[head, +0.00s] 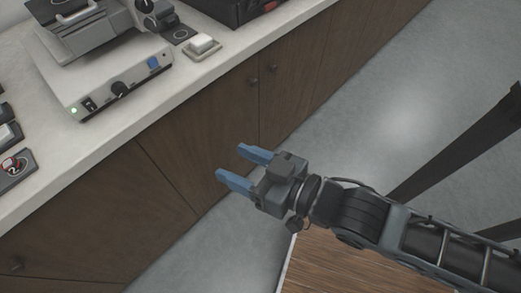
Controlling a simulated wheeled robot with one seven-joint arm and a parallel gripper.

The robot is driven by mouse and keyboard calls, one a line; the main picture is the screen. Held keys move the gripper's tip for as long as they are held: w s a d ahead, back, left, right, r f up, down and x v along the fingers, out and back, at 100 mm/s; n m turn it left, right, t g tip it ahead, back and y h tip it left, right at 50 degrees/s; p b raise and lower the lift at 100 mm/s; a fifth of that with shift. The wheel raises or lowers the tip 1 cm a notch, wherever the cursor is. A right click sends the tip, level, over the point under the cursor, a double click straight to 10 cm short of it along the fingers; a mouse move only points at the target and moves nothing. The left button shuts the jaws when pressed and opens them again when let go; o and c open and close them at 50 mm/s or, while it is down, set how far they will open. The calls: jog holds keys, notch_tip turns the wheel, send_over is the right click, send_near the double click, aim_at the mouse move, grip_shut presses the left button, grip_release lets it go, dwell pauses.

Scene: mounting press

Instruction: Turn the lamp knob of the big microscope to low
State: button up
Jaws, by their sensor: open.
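The big microscope's pale base (55,75) stands on the counter at the upper left of the head view; its upper part is cut off by the frame. The knob's setting is too small to read. My gripper (236,165), with blue fingers, is open and empty. It is in front of the cabinet doors, to the lower right of the knob and apart from it.
The pale counter (115,135) has free room in front of the microscope. A small white block on a tray (202,47) sits to its right, with a dark case (228,8) beyond. Dark items (14,168) lie at the left. Wooden cabinet doors (200,125) face the grey floor.

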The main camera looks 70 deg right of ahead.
jog(key=shift+s+d+r, duration=0.1)
jog(key=shift+s+r, duration=0.1)
jog(key=shift+s, duration=0.45)
jog(key=shift+s+d+r, duration=0.1)
jog(key=shift+s+r, duration=0.1)
jog(key=shift+s, duration=0.4)
jog(key=shift+s+n, duration=0.1)
jog(key=shift+n, duration=0.2)
jog(key=s+r+n+g+y, duration=0.1)
jog(key=s+r+n+y, duration=0.1)
jog(key=s, duration=0.7)
notch_tip(320, 180, up, 2)
jog(key=shift+a+n+y, duration=0.4)
jog(key=shift+a+n, duration=0.05)
jog(key=shift+n, duration=0.05)
dwell(0.3)
